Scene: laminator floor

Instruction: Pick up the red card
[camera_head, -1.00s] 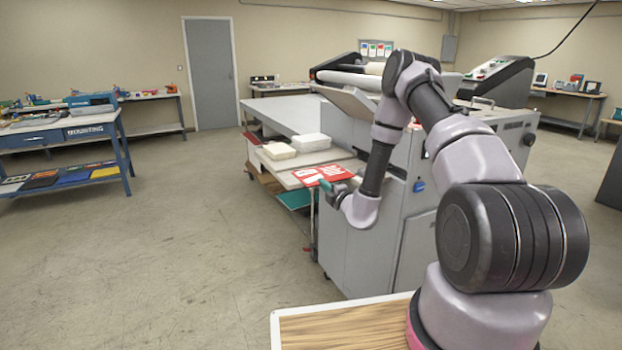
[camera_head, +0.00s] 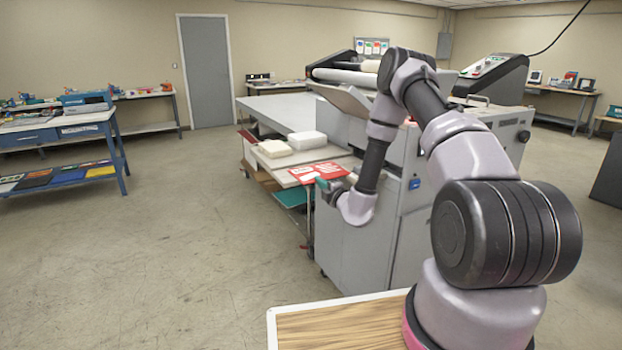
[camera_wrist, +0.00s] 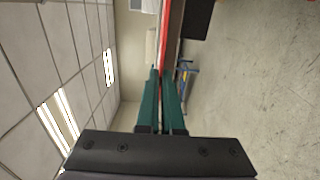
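The red card (camera_head: 312,172) with white print lies flat at the near right edge of the pale work surface beside the grey machine. In the wrist view it shows nearly edge-on as a thin red strip (camera_wrist: 168,40). My gripper (camera_head: 322,184) is at the card's near right corner, at about its height. In the wrist view its two green fingers (camera_wrist: 159,73) have a narrow gap between them, and the strip's near end is at the tips. Whether either finger touches the card cannot be told.
White stacks (camera_head: 306,140) stand behind the card on the work surface (camera_head: 340,157). The grey machine (camera_head: 350,245) is close beside my forearm. A wood-topped surface (camera_head: 340,325) is in the foreground. Open floor (camera_head: 190,230) lies to the left, before a blue bench (camera_head: 60,135).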

